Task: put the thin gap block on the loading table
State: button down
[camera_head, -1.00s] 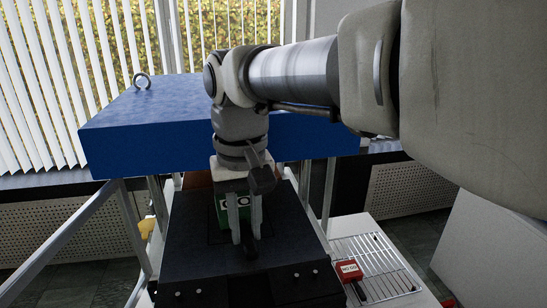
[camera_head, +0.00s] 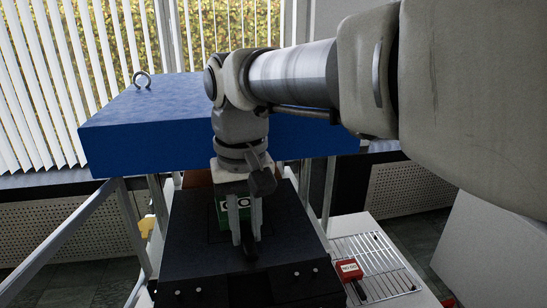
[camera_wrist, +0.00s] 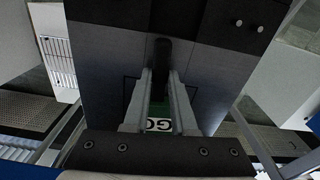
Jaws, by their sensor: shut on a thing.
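A green block lettered GO (camera_head: 221,210) with a black handle (camera_head: 250,249) is at my gripper (camera_head: 247,238), over the dark flat bed (camera_head: 185,240) under the blue slab. My gripper is shut on this block, with the black handle between its fingers. In the wrist view the fingers (camera_wrist: 159,75) close around the handle (camera_wrist: 161,52), and the green face (camera_wrist: 159,108) shows between them. I cannot tell whether the block touches the bed. A red block lettered NO GO (camera_head: 349,268) lies on a wire rack (camera_head: 372,243) at the right. I cannot tell which surface is the loading table.
The thick blue slab (camera_head: 140,135) stands on metal legs just behind and above my gripper. Black blocks with small knobs (camera_head: 235,287) line the bed's near edge. A yellow item (camera_head: 147,228) shows at the left. The bed around the block looks clear.

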jog(key=shift+f+b, duration=0.4)
jog(key=shift+f, duration=0.15)
jog(key=c, duration=0.6)
grip_release()
jog(key=shift+c, duration=0.2)
